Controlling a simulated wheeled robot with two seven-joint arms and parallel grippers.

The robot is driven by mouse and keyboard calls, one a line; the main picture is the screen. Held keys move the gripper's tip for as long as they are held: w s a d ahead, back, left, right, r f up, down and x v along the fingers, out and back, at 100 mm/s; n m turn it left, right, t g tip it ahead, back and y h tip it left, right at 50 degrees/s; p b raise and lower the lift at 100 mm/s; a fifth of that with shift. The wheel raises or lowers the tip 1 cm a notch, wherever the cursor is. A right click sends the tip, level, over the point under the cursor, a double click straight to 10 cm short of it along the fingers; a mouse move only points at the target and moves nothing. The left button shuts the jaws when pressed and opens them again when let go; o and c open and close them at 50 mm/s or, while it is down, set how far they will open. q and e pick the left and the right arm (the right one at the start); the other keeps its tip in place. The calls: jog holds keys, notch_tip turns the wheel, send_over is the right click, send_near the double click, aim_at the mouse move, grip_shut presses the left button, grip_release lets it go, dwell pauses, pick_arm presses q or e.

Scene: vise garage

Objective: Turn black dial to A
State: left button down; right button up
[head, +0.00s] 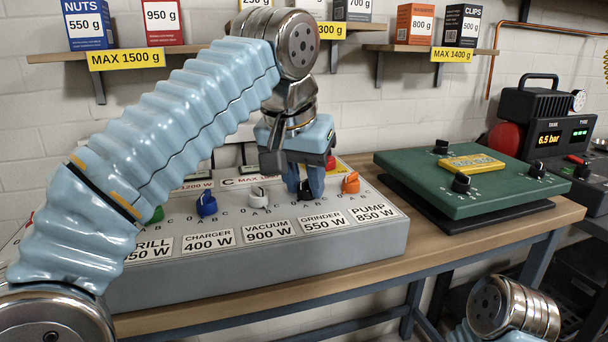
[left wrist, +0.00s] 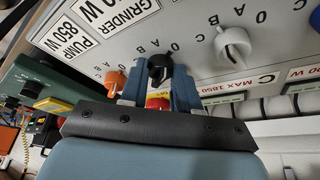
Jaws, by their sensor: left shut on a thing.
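The black dial (head: 305,191) sits on the sloped grey panel (head: 255,262) above the "GRINDER 550 W" label, between the white dial (head: 257,195) and the orange dial (head: 350,183). In the left wrist view the black dial (left wrist: 160,66) shows between the two blue fingers of my left gripper (left wrist: 159,82). My left gripper (head: 305,184) comes down from above and is shut on the black dial. Letters O, A and B show beside the dial in the left wrist view. Its pointer direction is hard to tell. My right gripper is out of view.
A blue dial (head: 206,204) and a green dial (head: 155,214) stand farther left on the panel. A green box (head: 440,200) with its own black knobs lies to the right on the wooden bench (head: 520,232). Shelves with boxes hang behind.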

pick_arm(q)
jog(key=n+p, duration=0.1)
jog(key=n+y+p, duration=0.1)
jog(key=n, duration=0.1)
jog(key=shift+d+r+n+p, duration=0.15)
jog(key=shift+r+n+p, duration=0.05)
jog(key=shift+n+p, duration=0.15)
jog(key=shift+d+f+n+y+p, duration=0.1)
jog(key=shift+n+y+p, duration=0.7)
jog(key=shift+n, duration=0.65)
jog(key=c, duration=0.8)
grip_release()
